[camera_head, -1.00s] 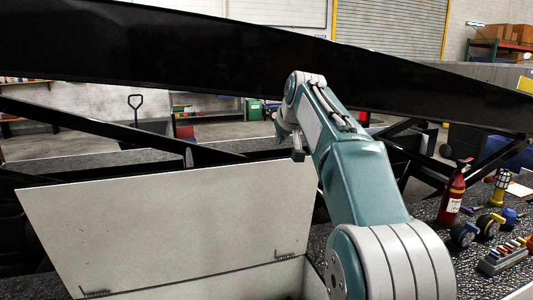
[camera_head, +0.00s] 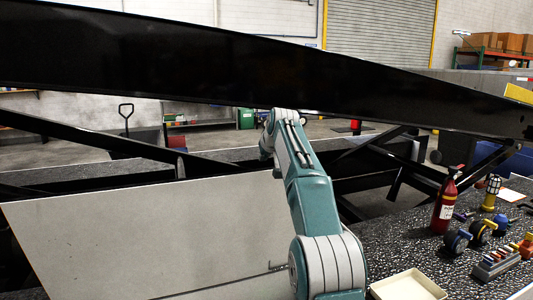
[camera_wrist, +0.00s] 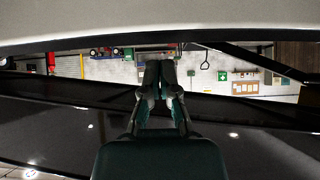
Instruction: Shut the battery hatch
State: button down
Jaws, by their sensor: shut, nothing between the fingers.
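The battery hatch is a flat, pale grey lid (camera_head: 150,240), raised on its hinge at the lower edge and standing open in the head view. One hinge (camera_head: 277,267) shows at its lower right. My arm reaches over to the right of the lid, with its wrist at the lid's upper right corner. In the head view my fingertips are hidden. In the wrist view my gripper (camera_wrist: 160,72) has its fingers together and empty. A pale surface (camera_wrist: 150,22) crosses the top of that view, probably the lid; whether the fingers touch it I cannot tell.
A long black beam (camera_head: 240,65) slopes across above my arm. On the speckled deck to the right are a red extinguisher (camera_head: 446,205), a yellow lamp (camera_head: 491,192), several small parts and a cream tray (camera_head: 407,287). Black struts (camera_head: 75,135) stand behind the lid.

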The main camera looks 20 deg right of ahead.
jog(key=shift+s+f, duration=0.3)
jog(key=shift+s, duration=0.55)
jog(key=shift+s+f, duration=0.3)
jog(key=shift+s, duration=0.55)
